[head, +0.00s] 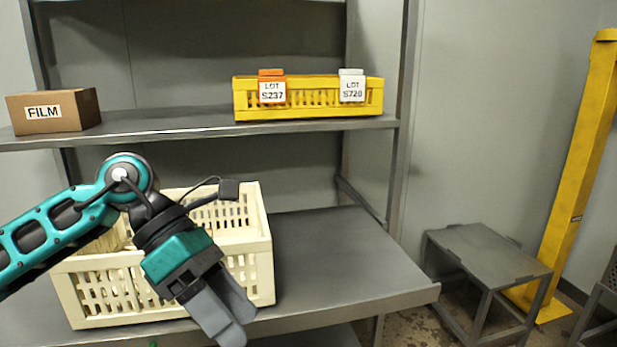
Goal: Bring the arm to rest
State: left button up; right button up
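My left arm comes in from the left in the head view, and its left gripper (227,312) hangs in front of the cream crate. Its two grey fingers point down and to the right. They lie close together in this view, and I cannot tell whether there is a gap between them. I see nothing held in them. The cream slatted crate (258,268) stands on the lower shelf, partly hidden by my arm and gripper. My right gripper is not in view.
The lower shelf (345,255) is clear right of the crate. The upper shelf (170,122) bears a FILM box (50,112) and a yellow crate (310,107) with orange and white lot tags. A low grey stand (480,247) and a yellow post (575,170) stand at right.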

pick_arm(q)
jog(key=s+d+r+n+h, duration=0.2)
jog(key=d+n+h, duration=0.5)
jog(key=d+h, duration=0.3)
jog(key=w+a+f+n+t+y, duration=0.4)
jog(key=f+n+t, duration=0.3)
jog(key=n+t, duration=0.6)
jog(key=w+a+f+n+t+y, duration=0.35)
jog(key=a+f+n+t, duration=0.35)
jog(key=n, duration=1)
jog(key=s+a+f+n+g+y, duration=0.1)
jog(key=s+a+f+n+y, duration=0.1)
jog(key=s+f+n, duration=0.2)
jog(key=s+a+f+n+g+y, duration=0.2)
jog(key=s+a+f+n+y, duration=0.1)
jog(key=f, duration=0.8)
jog(key=s+a+f+n+g+y, duration=0.2)
jog(key=s+f+n+y, duration=0.1)
jog(key=s+f+n, duration=0.2)
notch_tip(320, 180, down, 2)
jog(key=shift+s+a+f, duration=0.2)
jog(key=shift+s+a, duration=0.2)
jog(key=shift+s, duration=0.3)
jog(key=shift+y, duration=0.25)
